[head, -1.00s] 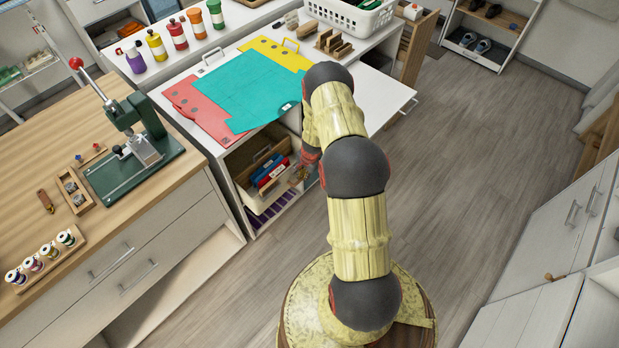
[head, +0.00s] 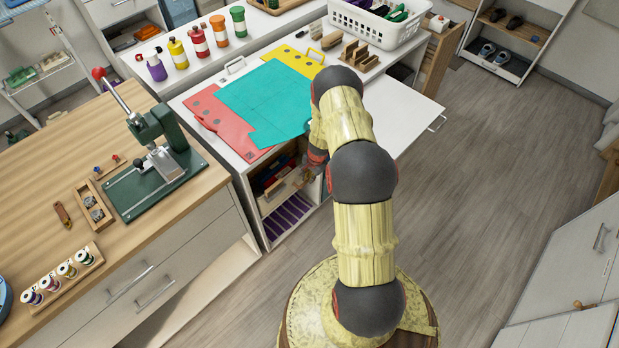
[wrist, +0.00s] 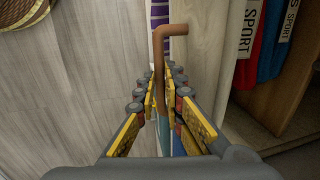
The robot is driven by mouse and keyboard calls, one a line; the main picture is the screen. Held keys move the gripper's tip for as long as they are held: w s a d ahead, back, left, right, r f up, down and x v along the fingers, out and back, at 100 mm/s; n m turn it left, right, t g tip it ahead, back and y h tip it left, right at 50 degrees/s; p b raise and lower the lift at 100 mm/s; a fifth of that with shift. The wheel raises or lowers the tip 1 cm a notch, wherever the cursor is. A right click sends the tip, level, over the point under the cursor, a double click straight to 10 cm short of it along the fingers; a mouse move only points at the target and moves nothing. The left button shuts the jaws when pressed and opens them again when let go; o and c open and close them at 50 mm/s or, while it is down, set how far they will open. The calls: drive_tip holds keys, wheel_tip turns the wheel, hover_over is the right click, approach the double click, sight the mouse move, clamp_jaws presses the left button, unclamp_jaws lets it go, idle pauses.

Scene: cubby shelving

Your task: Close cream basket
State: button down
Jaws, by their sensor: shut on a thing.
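The cream basket (head: 283,193) sits in the upper cubby under the white worktable in the head view, mostly inside, with its pale front at the opening. In the wrist view its cream front wall (wrist: 212,45) runs along the right of the fingers, and red and blue items marked SPORT lie behind it. A brown bent handle (wrist: 161,60) stands out from this wall. My gripper (wrist: 163,103) has its yellow-padded fingers closed around the handle. In the head view the gripper (head: 305,178) is small and partly hidden by my arm at the basket's front.
Below the basket, a compartment holds purple striped items (head: 287,215). Teal and red sheets (head: 265,100) cover the worktable top. A wooden-topped drawer cabinet (head: 140,250) stands close on the left. Floor (head: 470,170) to the right is clear.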

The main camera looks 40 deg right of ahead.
drive_tip(key=c, duration=1.9)
unclamp_jaws()
drive_tip(key=shift+w, duration=0.3)
drive_tip(key=r, duration=0.4)
drive_tip(key=s+r, duration=0.1)
drive_tip(key=r, duration=0.2)
drive_tip(key=s+r, duration=0.1)
drive_tip(key=r, duration=0.3)
drive_tip(key=shift+s+r, duration=0.25)
drive_tip(key=shift+r, duration=0.1)
